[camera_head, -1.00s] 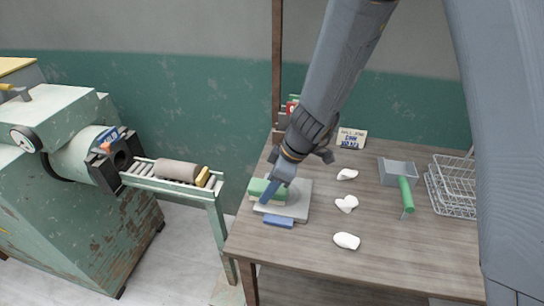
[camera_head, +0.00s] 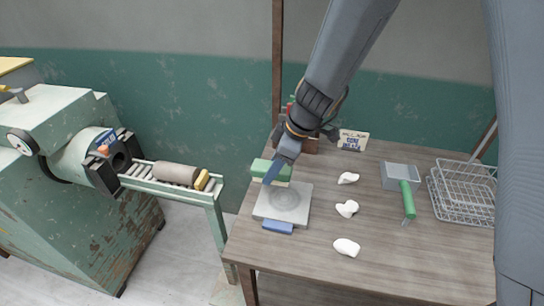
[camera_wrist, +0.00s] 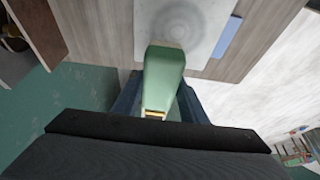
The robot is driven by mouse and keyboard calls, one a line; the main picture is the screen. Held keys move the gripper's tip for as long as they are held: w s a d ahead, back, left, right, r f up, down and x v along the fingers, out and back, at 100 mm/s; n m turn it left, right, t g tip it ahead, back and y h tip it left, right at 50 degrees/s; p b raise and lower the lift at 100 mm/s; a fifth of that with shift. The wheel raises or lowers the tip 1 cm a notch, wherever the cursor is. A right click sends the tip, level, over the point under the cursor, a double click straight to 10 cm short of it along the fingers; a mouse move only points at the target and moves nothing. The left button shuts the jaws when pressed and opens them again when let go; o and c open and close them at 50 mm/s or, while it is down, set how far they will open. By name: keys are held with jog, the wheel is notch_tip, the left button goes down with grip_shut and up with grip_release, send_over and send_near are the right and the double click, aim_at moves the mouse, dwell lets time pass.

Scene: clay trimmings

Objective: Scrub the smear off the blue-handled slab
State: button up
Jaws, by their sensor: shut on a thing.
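The pale grey slab (camera_head: 265,209) lies flat near the left end of the table, with its blue handle (camera_head: 278,227) toward the front. A darker grey round smear (camera_head: 286,198) shows on the slab's top; part of it also shows in the wrist view (camera_wrist: 178,20). My gripper (camera_head: 273,175) is shut on a green block-like scrubber (camera_head: 262,166) with a pale underside. The scrubber appears raised at the slab's back left edge, apart from the smear. In the wrist view the green scrubber (camera_wrist: 165,72) sits between my fingers and hides part of the slab.
Several white lumps (camera_head: 347,209) lie right of the slab. A grey scoop with a green handle (camera_head: 407,200) and a wire basket (camera_head: 462,190) are farther right. A sign (camera_head: 352,140) stands at the back. A roller conveyor (camera_head: 150,178) and green machine stand left.

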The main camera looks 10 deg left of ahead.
jog(key=shift+r+p, duration=0.7)
jog(key=shift+r, duration=0.85)
jog(key=shift+f+b, duration=0.3)
jog(key=shift+b, duration=1.1)
